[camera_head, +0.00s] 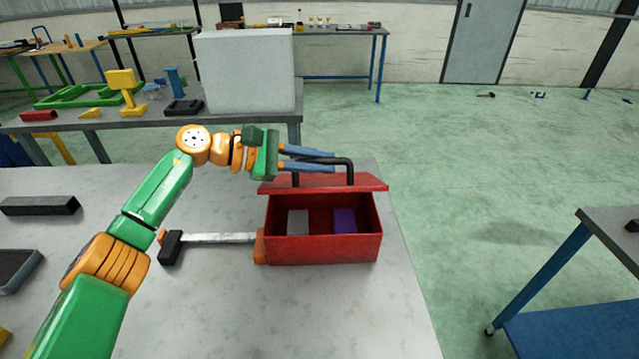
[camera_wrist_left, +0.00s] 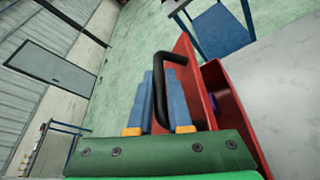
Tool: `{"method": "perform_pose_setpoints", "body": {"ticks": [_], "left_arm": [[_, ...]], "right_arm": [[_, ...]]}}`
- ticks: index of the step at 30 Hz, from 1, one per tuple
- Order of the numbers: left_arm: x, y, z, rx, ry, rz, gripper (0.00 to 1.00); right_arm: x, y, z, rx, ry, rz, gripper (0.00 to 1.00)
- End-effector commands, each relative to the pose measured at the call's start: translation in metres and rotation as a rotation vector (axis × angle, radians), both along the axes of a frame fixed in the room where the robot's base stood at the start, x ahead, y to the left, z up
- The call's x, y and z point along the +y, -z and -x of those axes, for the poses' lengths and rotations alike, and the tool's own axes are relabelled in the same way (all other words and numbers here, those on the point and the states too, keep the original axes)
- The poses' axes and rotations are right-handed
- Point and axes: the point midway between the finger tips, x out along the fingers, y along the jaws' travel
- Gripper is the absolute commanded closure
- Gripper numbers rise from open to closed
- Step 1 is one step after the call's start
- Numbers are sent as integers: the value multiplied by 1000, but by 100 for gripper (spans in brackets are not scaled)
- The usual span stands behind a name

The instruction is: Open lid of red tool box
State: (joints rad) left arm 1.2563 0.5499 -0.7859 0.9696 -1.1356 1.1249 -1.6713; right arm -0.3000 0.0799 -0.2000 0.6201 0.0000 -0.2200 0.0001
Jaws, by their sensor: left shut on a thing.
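The red tool box (camera_head: 322,251) stands on the grey table, and its front interior is visible. Its red lid (camera_head: 325,183) is raised and tilted at the back, with a black handle (camera_head: 349,169) on it. Inside the box lie a grey block (camera_head: 298,221) and a purple block (camera_head: 344,220). My left gripper (camera_head: 333,160) is shut on the black handle at the lid. In the left wrist view the blue fingers (camera_wrist_left: 166,95) sit on both sides of the handle (camera_wrist_left: 172,58), beside the red lid (camera_wrist_left: 190,85). My right gripper is not in view.
A hammer (camera_head: 215,238) lies left of the box, its far end by the box's side. A black bar (camera_head: 40,205) and a dark tray (camera_head: 15,270) are at the table's left. Another table (camera_head: 612,245) stands at the right. The table front is clear.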

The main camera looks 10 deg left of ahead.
Motion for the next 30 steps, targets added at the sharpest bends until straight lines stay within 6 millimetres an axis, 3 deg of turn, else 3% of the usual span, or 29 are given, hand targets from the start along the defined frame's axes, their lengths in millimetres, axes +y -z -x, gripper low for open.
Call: {"method": "perform_pose_setpoints", "body": {"ticks": [9, 23, 24, 26, 27, 30], "left_arm": [[3, -12, -14, -4, -3, 2, 100], [3, -13, -15, -3, -3, 0, 100], [3, -13, -15, -3, -3, 0, 75], [3, -13, -15, -3, -2, 0, 58], [3, -13, -15, -3, -2, 0, 53], [3, -13, -15, -3, -2, 0, 53]], "right_arm": [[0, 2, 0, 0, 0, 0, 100], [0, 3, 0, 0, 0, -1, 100], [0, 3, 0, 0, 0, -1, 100], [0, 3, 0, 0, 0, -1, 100], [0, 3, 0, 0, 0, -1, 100], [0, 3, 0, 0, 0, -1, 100]]}}
